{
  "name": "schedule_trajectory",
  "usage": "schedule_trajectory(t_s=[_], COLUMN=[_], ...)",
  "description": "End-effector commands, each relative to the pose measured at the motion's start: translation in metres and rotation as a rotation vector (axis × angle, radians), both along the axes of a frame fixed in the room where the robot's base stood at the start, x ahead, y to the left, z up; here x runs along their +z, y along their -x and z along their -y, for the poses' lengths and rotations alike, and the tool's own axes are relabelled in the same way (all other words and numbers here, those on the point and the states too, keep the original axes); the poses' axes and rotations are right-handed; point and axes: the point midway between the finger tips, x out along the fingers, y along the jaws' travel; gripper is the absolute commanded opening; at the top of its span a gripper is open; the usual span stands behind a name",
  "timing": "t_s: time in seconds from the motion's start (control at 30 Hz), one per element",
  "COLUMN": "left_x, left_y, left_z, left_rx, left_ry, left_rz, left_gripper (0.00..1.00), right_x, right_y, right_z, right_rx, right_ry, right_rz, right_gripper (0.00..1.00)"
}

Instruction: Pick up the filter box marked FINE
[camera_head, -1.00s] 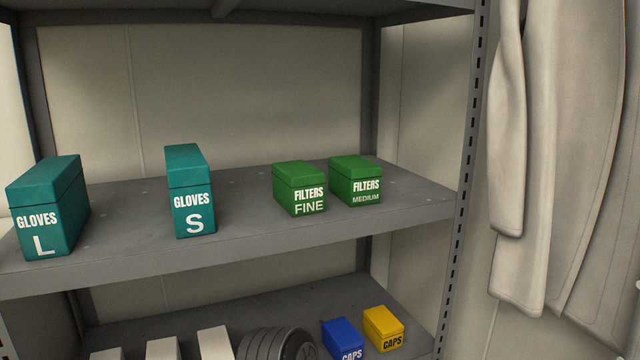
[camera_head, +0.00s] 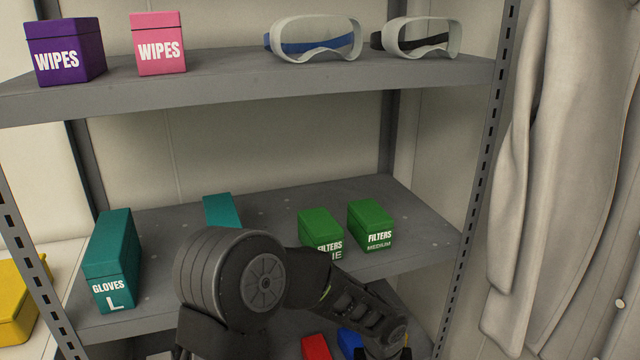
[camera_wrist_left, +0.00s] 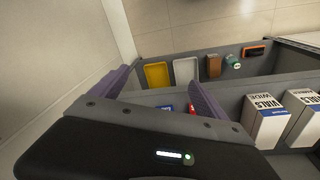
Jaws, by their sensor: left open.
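The green filter box marked FINE (camera_head: 318,223) stands on the middle shelf, its front label partly hidden by my left arm. The green box marked FILTERS MEDIUM (camera_head: 371,225) stands just right of it. My left arm crosses in front of the shelf. Its gripper (camera_head: 387,352) is at the bottom edge of the head view, below and right of the FINE box and apart from it. In the left wrist view the two purple fingers (camera_wrist_left: 165,92) are spread with nothing held between them. The FINE box is not recognisable there. My right gripper is not in view.
A teal GLOVES L box (camera_head: 112,262) and a second teal box (camera_head: 221,211), mostly hidden, share the middle shelf (camera_head: 265,200). WIPES boxes and goggles (camera_head: 314,38) sit above. Red (camera_head: 316,347) and blue (camera_head: 350,342) boxes are below. White VIALS boxes (camera_wrist_left: 265,120) show in the wrist view.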

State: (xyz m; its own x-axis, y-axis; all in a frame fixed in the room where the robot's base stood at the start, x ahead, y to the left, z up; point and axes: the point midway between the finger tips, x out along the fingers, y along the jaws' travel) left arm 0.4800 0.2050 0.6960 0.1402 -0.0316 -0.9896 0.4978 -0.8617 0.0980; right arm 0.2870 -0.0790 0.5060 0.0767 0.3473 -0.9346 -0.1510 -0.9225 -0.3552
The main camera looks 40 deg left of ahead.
Motion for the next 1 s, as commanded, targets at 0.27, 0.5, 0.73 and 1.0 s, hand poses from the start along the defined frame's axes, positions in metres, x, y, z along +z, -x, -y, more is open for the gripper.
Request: schedule_trajectory(t_s=[0.27, 0.5, 0.73, 1.0], left_x=[0.256, 0.310, 0.308, 0.309], left_y=[-0.025, -0.020, -0.020, -0.028], left_z=[-0.091, -0.118, -0.119, -0.132], left_rx=[0.370, 0.504, 0.505, 0.508], left_ry=[-0.218, -0.272, -0.274, -0.273], left_rz=[0.105, 0.140, 0.139, 0.138], left_gripper=[0.85, 0.85, 0.85, 0.85], right_x=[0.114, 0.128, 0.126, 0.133], right_y=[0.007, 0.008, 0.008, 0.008], right_z=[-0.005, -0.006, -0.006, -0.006], right_rx=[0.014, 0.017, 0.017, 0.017], right_ry=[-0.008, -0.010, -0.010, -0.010], right_rz=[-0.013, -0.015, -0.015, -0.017], right_gripper=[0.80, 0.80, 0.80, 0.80])
